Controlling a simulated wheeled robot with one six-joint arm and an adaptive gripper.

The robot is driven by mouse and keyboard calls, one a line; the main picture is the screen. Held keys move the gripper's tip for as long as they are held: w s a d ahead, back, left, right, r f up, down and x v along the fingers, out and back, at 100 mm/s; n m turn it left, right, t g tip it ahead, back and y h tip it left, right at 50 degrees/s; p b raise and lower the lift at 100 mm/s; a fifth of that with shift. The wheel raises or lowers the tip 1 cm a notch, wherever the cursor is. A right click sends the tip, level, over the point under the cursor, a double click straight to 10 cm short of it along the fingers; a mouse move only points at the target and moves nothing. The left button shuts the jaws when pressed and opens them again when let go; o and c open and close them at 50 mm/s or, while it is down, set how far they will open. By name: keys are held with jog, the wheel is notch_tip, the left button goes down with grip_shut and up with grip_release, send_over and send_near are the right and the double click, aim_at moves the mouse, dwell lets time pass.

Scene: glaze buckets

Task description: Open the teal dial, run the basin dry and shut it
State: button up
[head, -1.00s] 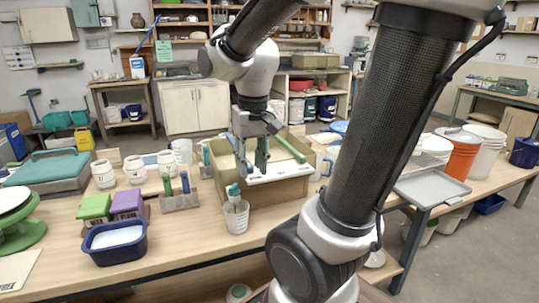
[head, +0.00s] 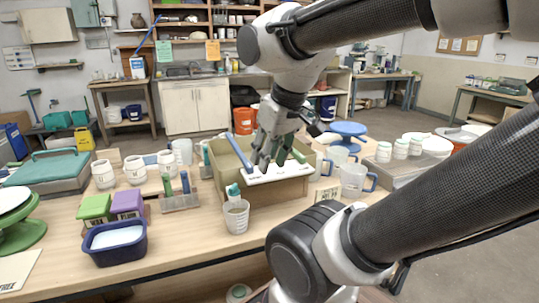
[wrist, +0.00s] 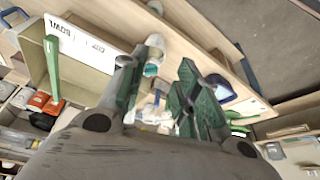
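I cannot make out a teal dial for certain in either view. A tan open-topped box-like basin (head: 293,186) stands on the workbench, with a white lettered strip (head: 262,177) along its front; the strip also shows in the wrist view (wrist: 85,45). A blue bar (head: 239,150) and a green bar (head: 284,149) stick up at the box; a green bar also shows in the wrist view (wrist: 52,70). My gripper (head: 262,160) is over the strip and hides part of the box. In the wrist view its green-padded fingers (wrist: 157,92) are apart, with nothing clearly held between them.
A cup (head: 236,217) with a teal-topped item, a navy tub (head: 115,243) of white liquid, and green and purple blocks (head: 127,204) stand left of the box. Clear mugs (head: 354,180) and a blue-topped stand (head: 348,130) are to its right. The front bench edge is mostly clear.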

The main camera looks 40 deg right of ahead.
jog(key=c, duration=0.3)
jog(key=shift+w+a+f, duration=0.15)
jog(key=shift+f, duration=0.1)
jog(key=c, duration=0.3)
jog(key=w+f+g, duration=0.1)
jog(key=w+a+f, duration=0.1)
jog(key=shift+w+n+g, duration=0.3)
jog(key=shift+g, duration=0.1)
grip_shut()
jog(key=n+g+h, duration=0.1)
jog(key=n+g, duration=0.2)
jog(key=g, duration=0.2)
send_near(234, 189)
jog(key=w+a+f, duration=0.1)
jog(key=w+a, duration=0.3)
jog(key=a, duration=0.1)
jog(key=w+r+n, duration=0.2)
jog(key=w, duration=0.2)
jog(key=s+d+f, duration=0.3)
jog(key=s+f, duration=0.3)
jog(key=f, duration=0.3)
jog(key=shift+f, duration=0.2)
